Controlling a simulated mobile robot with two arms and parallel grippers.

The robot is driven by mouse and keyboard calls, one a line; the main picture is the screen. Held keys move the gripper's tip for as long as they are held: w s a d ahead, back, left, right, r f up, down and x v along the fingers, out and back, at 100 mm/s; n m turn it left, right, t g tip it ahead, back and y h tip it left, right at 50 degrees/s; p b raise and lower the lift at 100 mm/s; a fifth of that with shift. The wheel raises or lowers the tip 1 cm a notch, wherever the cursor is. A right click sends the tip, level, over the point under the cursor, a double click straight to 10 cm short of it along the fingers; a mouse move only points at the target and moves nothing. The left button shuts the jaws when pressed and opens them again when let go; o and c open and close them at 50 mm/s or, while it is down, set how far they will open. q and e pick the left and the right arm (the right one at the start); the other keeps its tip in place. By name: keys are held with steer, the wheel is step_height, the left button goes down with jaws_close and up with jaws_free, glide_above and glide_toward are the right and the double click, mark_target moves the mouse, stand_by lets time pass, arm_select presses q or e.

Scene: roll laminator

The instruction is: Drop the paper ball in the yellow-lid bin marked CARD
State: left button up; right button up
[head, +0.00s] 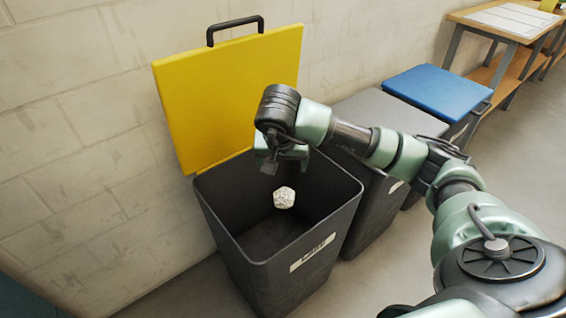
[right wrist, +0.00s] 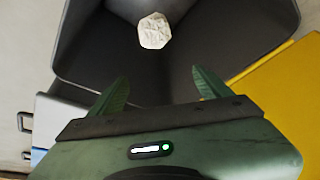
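The crumpled white paper ball (head: 284,197) is inside the opening of the dark grey bin (head: 335,222), below my right gripper (head: 276,163). I cannot tell whether it rests on the bin's floor or is in the air. The bin's yellow lid (head: 232,95) stands open against the wall. A white label (head: 312,253) on its front has small dark lettering, hard to read. In the right wrist view, my right gripper (right wrist: 161,82) has its fingers spread and empty, with the paper ball (right wrist: 154,31) apart beyond them. My left gripper is not in view.
A closed grey-lidded bin (head: 385,112) stands right beside the open one, then a blue-lidded bin (head: 437,90). A wooden bench (head: 500,25) is at the far right. A block wall (head: 80,140) runs behind. Bare floor lies at the right.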

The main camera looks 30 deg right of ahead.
arm_select(q)
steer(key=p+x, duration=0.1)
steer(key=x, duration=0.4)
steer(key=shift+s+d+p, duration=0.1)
steer(key=shift+p, duration=0.2)
arm_select(e)
steer(key=v, duration=0.7)
steer(key=shift+a+r, duration=0.15)
steer(key=shift+r, duration=0.2)
steer(key=shift+s, duration=0.1)
